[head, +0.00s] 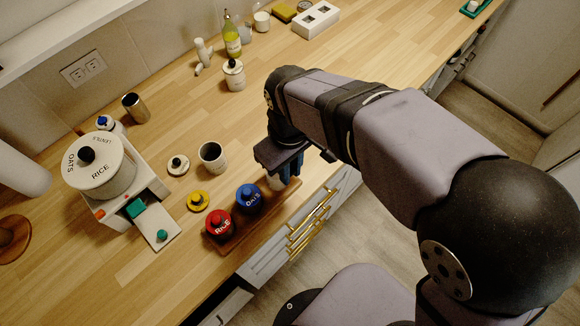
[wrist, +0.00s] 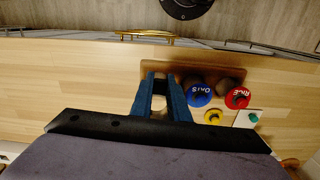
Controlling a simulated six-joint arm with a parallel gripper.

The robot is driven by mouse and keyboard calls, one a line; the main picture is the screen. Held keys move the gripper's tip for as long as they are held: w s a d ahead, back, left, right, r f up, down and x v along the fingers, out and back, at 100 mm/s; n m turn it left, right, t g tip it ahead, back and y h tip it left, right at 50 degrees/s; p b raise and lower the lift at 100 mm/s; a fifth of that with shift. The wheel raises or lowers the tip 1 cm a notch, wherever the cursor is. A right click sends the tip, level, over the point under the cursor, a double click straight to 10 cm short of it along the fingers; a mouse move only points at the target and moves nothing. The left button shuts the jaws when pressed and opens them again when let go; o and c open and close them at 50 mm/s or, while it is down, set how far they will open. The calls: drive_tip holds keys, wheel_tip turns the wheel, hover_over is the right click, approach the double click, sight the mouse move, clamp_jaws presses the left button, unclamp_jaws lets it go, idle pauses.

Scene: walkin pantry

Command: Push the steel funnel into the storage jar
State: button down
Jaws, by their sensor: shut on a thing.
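My gripper (head: 285,165) points down at the counter's front edge, over the far right end of the wooden tray. In the wrist view its two blue fingers (wrist: 164,92) are close together on a small pale piece, which I take for the steel funnel (wrist: 158,103). Its outline is mostly hidden by the fingers. In the head view a pale rounded body, possibly the storage jar (head: 273,183), shows low beside the fingers. I cannot tell how deep the funnel sits or whether it touches the jar.
Blue OATS (head: 249,198) and red RICE (head: 219,225) jars stand close by on the wooden tray (head: 262,226). A yellow lid (head: 198,201), an open pale cup (head: 212,157) and a steel tumbler (head: 135,107) stand leftward.

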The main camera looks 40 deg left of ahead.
drive_tip(key=shift+f+b, duration=0.7)
drive_tip(key=shift+f, duration=0.8)
drive_tip(key=shift+f+p, duration=0.1)
drive_tip(key=shift+p, duration=0.45)
idle(0.9)
drive_tip(key=shift+f+b, duration=0.45)
drive_tip(key=shift+f, duration=0.3)
idle(1.0)
drive_tip(key=c, duration=1.2)
unclamp_jaws()
drive_tip(key=shift+o, duration=0.2)
drive_tip(key=shift+r, duration=0.15)
drive_tip(key=shift+r+p, duration=3.2)
drive_tip(key=shift+r, duration=0.15)
